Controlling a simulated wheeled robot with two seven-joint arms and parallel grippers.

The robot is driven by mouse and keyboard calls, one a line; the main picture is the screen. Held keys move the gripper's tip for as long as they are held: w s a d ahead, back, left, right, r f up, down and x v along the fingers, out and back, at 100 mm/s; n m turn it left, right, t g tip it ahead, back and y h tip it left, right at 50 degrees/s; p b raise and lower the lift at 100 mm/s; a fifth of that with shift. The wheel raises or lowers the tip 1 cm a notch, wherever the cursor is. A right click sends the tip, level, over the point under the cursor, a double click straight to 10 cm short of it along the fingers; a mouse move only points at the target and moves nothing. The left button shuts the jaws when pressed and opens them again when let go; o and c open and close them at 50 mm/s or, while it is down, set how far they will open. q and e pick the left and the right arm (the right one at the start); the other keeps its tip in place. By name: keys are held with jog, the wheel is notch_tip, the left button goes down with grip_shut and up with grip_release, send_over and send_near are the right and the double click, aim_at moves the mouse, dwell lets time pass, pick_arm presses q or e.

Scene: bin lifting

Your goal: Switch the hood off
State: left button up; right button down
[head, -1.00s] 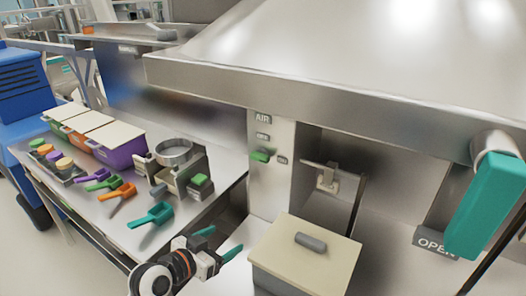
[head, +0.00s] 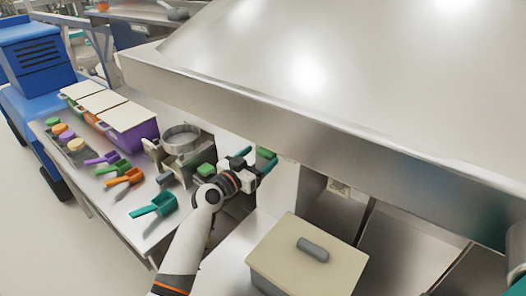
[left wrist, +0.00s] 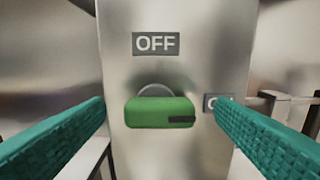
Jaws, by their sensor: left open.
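The hood switch is a green bar knob (left wrist: 160,112) on a steel panel. In the left wrist view it lies level, its black mark at the right end toward a partly hidden label (left wrist: 214,103). The OFF label (left wrist: 156,43) is above it. My left gripper (head: 257,161) is open in front of the panel. Its teal fingers show either side of the knob, with visible gaps, and I see no contact. In the head view the knob (head: 266,152) shows partly, close to the fingertips.
The steel hood (head: 330,130) overhangs the panel closely. A beige-lidded box (head: 290,262) stands below, right of my left arm. Left are a round sieve (head: 181,138), a teal scoop (head: 152,206) and lidded bins (head: 128,113). A bracket (left wrist: 285,100) sticks out right of the panel.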

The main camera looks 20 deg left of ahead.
aim_at(267, 153)
pick_arm(q)
jog(key=shift+x, duration=0.8)
jog(key=shift+w+r, duration=0.1)
jog(key=shift+w, duration=0.1)
jog(key=shift+w+d, duration=0.1)
jog(key=shift+w, duration=0.05)
jog(key=shift+c, duration=0.4)
jog(key=c, duration=0.9)
pick_arm(e)
jog(key=shift+w+d+r, duration=0.25)
jog(key=shift+w+d, duration=0.05)
jog(key=shift+d, duration=0.1)
